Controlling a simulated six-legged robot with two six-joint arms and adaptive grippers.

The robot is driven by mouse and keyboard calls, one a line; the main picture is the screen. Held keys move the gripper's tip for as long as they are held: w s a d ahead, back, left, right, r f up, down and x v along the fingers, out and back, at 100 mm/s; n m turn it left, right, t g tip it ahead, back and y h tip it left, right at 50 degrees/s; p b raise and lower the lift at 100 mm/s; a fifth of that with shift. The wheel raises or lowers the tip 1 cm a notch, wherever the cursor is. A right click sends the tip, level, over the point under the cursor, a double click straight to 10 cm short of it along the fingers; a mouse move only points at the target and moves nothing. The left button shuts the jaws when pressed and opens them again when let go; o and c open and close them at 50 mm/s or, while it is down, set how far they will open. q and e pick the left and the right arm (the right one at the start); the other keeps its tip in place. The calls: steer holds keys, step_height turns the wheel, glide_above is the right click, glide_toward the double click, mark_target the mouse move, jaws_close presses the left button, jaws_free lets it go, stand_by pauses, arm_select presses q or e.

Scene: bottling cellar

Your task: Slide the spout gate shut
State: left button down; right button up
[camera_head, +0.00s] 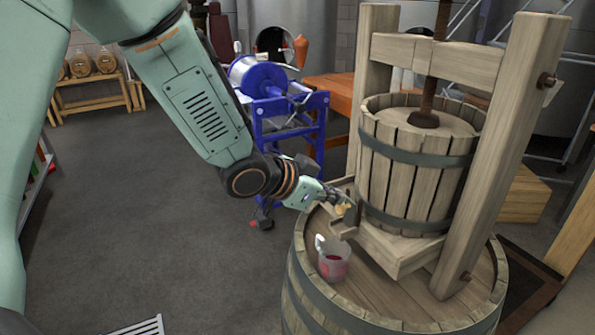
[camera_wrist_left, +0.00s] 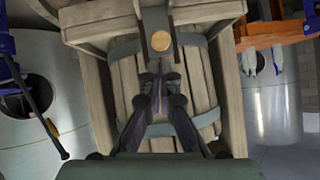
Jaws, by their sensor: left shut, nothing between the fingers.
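The wooden press has a slatted, iron-banded basket (camera_head: 415,165) above a square wooden tray with a spout (camera_head: 343,229) at its front left corner. A round tan knob (camera_head: 342,208), apparently the spout gate's, sits just above the spout. In the left wrist view the knob (camera_wrist_left: 161,40) shows between two dark upright rails, just past my fingertips. My left gripper (camera_head: 347,203) is shut and empty, close by the knob; its fingertips (camera_wrist_left: 159,68) meet in the wrist view. I cannot tell whether they touch the knob. The gate plate is mostly hidden. My right gripper is not in view.
A blue-framed machine (camera_head: 290,105) stands behind my left forearm. The floor at left is open.

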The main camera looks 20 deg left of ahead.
arm_select(q)
steer(key=shift+s+a+r+n+t+b, duration=0.7)
steer(key=shift+s+a+r+n, duration=0.95)
steer(key=shift+s+r, duration=2.2)
steer(key=s+a+f+n+g+y+b, duration=0.1)
steer(key=s+f+n+g+y+b, duration=0.15)
steer(key=f, duration=0.95)
steer(key=s+a+f+n+g+y+b, duration=0.1)
steer(key=s+f+n+b, duration=0.15)
steer(key=f, duration=0.95)
steer(key=s+f+g+y+b, duration=0.2)
steer(key=s+f+g+b, duration=0.4)
steer(key=s+f, duration=1.9)
steer(key=shift+s+a+f+g, duration=0.2)
steer(key=shift+s+a+g, duration=0.15)
steer(key=shift+g, duration=0.4)
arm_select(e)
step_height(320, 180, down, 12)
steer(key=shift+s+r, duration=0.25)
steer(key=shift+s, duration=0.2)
